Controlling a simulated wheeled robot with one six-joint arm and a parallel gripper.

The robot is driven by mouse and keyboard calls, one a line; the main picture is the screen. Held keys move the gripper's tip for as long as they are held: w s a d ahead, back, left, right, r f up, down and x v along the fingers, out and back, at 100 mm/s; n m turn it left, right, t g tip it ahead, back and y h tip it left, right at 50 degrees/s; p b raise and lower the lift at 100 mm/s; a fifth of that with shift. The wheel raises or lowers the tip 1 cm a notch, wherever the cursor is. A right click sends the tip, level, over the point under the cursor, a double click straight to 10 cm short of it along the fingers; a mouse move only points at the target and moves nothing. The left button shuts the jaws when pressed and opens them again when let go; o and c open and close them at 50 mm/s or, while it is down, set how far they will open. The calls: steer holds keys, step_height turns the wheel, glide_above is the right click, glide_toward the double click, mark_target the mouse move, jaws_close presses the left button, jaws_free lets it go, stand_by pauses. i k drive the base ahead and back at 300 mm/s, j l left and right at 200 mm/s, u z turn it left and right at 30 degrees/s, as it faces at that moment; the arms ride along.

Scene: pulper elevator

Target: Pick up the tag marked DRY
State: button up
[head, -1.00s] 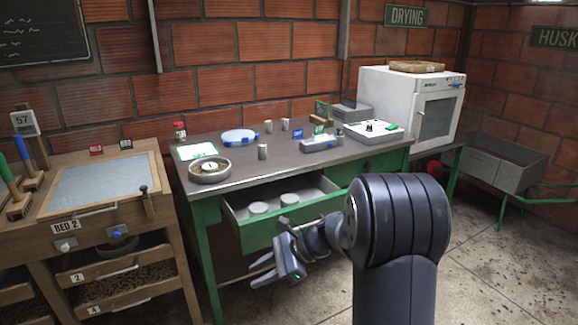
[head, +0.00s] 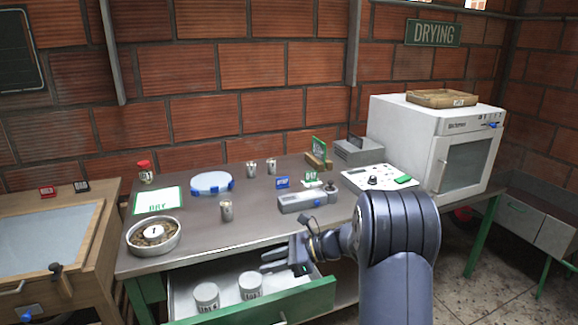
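A green-bordered white card (head: 158,201) whose lettering seems to read DRY lies flat at the left of the steel bench. Small upright tags stand near the bench's middle: a blue one (head: 283,183) and a green-and-white one (head: 310,176), with lettering too small to read surely. A larger green card (head: 319,148) stands in a wooden holder behind them. I cannot tell for sure which is the DRY tag. My gripper (head: 272,261) is over the open drawer at the bench's front, apart from all the tags. Its fingers are spread with nothing between them.
The green drawer (head: 306,300) stands open with lidded jars (head: 206,296) inside. A grey device (head: 306,200), metal cups (head: 227,212), a round dish (head: 154,249) and a white scale (head: 380,179) occupy the bench. Red (head: 47,191) and black (head: 82,186) tags stand on the left table.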

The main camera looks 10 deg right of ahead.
mark_target(309, 176)
steer(key=i+l, duration=0.2)
steer(key=l, duration=0.15)
steer(key=i+l, duration=0.2)
steer(key=i+l+u, duration=0.1)
steer(key=l, duration=0.35)
steer(key=i+l, duration=0.25)
steer(key=i+l+u, duration=0.1)
steer(key=l, duration=0.35)
steer(key=i+l, duration=0.25)
steer(key=l, duration=0.15)
steer(key=i+l+u, duration=0.3)
steer(key=i+l, duration=0.15)
steer(key=l, duration=0.2)
steer(key=i+l+u, duration=0.15)
steer(key=i+l, duration=0.1)
steer(key=l, duration=0.1)
